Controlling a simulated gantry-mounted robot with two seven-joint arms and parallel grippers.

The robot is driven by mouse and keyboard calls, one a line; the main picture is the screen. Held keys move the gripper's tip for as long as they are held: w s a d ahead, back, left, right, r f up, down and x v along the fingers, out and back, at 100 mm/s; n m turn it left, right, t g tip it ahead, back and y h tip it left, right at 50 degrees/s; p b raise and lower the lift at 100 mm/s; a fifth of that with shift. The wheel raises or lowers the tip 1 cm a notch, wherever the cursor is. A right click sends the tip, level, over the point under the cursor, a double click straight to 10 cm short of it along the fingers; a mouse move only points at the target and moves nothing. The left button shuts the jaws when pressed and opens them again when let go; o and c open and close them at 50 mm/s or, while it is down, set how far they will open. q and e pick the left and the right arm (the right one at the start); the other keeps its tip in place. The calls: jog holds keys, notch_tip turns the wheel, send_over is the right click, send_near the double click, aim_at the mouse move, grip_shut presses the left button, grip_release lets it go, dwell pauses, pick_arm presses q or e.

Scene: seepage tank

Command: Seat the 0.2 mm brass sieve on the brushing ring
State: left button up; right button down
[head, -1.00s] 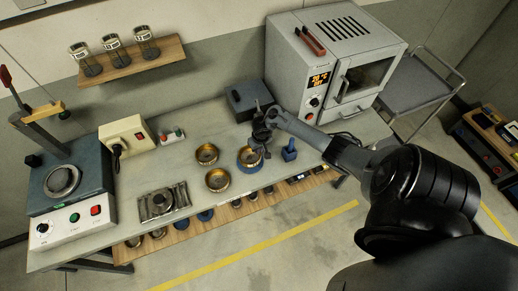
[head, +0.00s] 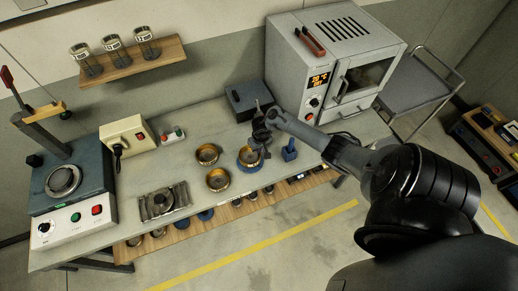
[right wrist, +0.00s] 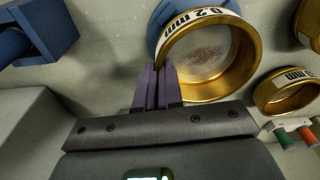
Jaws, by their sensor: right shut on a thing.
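The brass sieve (head: 249,158) with a white label reading 0.2 mm stands on the blue brushing ring (head: 252,169), towards the right of the bench. In the right wrist view the sieve (right wrist: 240,65) shows its pale mesh, and blue of the ring (right wrist: 156,27) shows beside its wall. My right gripper (head: 262,146) is at the sieve's rim. In the wrist view its purple fingers (right wrist: 158,72) are close together on the near rim of the sieve. Whether the sieve is fully down on the ring cannot be told. My left gripper is not in view.
Two more brass sieves stand left of the ring, one behind (head: 207,154) and one in front (head: 218,180). A blue block-shaped item (head: 290,152) is close on the right. A dark box (head: 249,100) and the oven (head: 325,75) stand behind.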

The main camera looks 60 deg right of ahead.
jog(key=shift+f+b, duration=0.35)
jog(key=shift+f, duration=0.15)
jog(key=shift+f, duration=0.45)
jog(key=c, duration=1.2)
grip_release()
jog(key=r+p, duration=0.1)
jog(key=r, duration=0.2)
jog(key=r+p, duration=0.1)
jog(key=r, duration=0.2)
jog(key=r+p, duration=0.1)
jog(key=r, duration=0.2)
jog(key=shift+s+a+r, duration=0.15)
jog(key=shift+s+a, duration=0.2)
jog(key=shift+s, duration=0.05)
jog(key=shift+s+r, duration=0.1)
jog(key=shift+r, duration=0.6)
